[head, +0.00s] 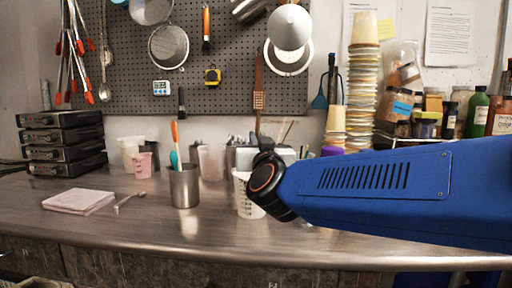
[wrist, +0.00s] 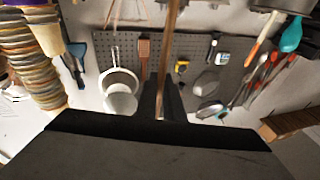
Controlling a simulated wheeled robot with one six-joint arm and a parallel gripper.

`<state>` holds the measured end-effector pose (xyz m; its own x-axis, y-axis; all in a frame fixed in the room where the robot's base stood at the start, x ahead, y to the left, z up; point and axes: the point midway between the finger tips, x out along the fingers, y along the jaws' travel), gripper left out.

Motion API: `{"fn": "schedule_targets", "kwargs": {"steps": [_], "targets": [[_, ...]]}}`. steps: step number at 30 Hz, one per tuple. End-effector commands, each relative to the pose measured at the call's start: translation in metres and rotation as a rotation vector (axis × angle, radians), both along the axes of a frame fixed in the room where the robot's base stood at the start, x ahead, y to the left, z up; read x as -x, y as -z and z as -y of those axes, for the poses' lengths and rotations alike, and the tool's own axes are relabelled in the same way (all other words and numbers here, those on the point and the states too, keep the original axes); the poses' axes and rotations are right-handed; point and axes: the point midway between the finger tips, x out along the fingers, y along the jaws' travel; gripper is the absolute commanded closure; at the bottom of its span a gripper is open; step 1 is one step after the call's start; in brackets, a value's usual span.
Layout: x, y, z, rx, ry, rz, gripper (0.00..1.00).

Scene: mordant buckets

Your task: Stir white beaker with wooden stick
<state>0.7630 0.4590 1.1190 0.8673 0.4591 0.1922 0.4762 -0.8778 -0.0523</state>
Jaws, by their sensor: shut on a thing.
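The white beaker (head: 248,203) stands on the counter in the middle of the head view. It has dark markings on its side, and my blue arm hides part of it. In the wrist view my gripper (wrist: 162,95) is shut on a thin brown wooden stick (wrist: 171,45), which runs from between the fingers to the top edge of the picture. My arm's joint hides most of the gripper in the head view. I cannot tell whether the stick is inside the beaker, and the beaker is not clear in the wrist view.
A metal cup (head: 184,187) with orange and teal spatulas stands left of the beaker. A pink cup (head: 142,165), a pad of paper (head: 79,201) and a spoon (head: 129,202) are further left. Stacked cups (head: 361,90) and jars stand behind my arm. The front counter is mostly clear.

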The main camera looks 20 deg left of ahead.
Motion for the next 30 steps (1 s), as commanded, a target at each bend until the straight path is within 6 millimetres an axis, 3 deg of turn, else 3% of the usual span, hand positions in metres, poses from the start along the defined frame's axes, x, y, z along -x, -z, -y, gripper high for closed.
{"fn": "schedule_targets", "kwargs": {"steps": [21, 30], "targets": [[0.008, -0.051, 0.007, -0.001, 0.0, 0.0, 1.0], [0.009, -0.062, 0.009, 0.0, -0.001, -0.001, 1.0]]}}
